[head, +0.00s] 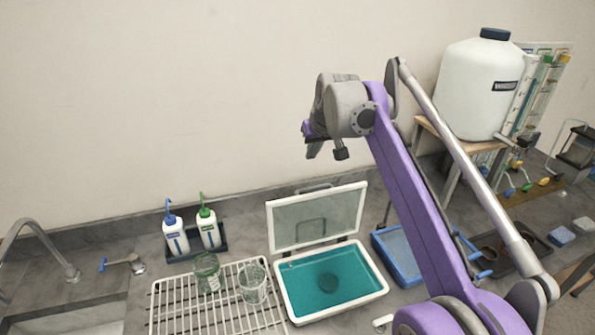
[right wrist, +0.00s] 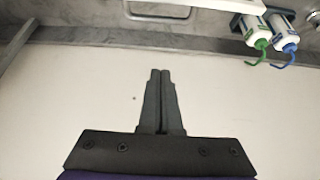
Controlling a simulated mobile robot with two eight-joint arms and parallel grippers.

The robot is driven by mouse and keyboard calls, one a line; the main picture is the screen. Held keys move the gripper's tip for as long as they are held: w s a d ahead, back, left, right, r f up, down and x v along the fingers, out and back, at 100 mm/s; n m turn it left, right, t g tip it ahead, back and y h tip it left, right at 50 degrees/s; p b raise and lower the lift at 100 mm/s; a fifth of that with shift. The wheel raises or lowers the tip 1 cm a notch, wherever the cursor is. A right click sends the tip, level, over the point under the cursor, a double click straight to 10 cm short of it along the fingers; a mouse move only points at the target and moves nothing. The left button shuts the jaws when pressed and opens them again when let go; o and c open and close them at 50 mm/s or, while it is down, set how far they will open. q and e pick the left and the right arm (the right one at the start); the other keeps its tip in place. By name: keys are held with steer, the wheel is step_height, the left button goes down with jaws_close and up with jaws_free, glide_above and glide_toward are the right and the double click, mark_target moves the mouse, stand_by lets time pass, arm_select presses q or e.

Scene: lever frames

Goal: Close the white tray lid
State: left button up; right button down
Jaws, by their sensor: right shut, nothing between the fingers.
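The white tray (head: 377,289) stands on the grey counter with teal liquid in it and a dark round shape in the liquid. Its lid (head: 317,218), a clear pane in a white frame with a handle, stands up open along the tray's back edge. My right gripper (head: 312,150) is raised in the air, above and beyond the lid, apart from it. In the right wrist view its fingers (right wrist: 160,75) are together and empty, with a handle (right wrist: 157,12) at the top edge of the picture. My left gripper is not in view.
A wire rack (head: 180,315) with two glass beakers lies left of the tray. Two wash bottles (head: 175,235) stand behind it. A blue tray (head: 398,252) is close on the right, partly behind my right arm. A sink tap (head: 40,235) is far left.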

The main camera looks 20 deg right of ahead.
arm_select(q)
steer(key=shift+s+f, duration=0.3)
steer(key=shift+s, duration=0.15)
arm_select(e)
step_height(320, 180, down, 9)
steer(key=shift+w+d, duration=0.15)
steer(key=shift+w, duration=0.25)
arm_select(q)
steer(key=shift+b, duration=0.3)
arm_select(e)
steer(key=shift+s, duration=0.1)
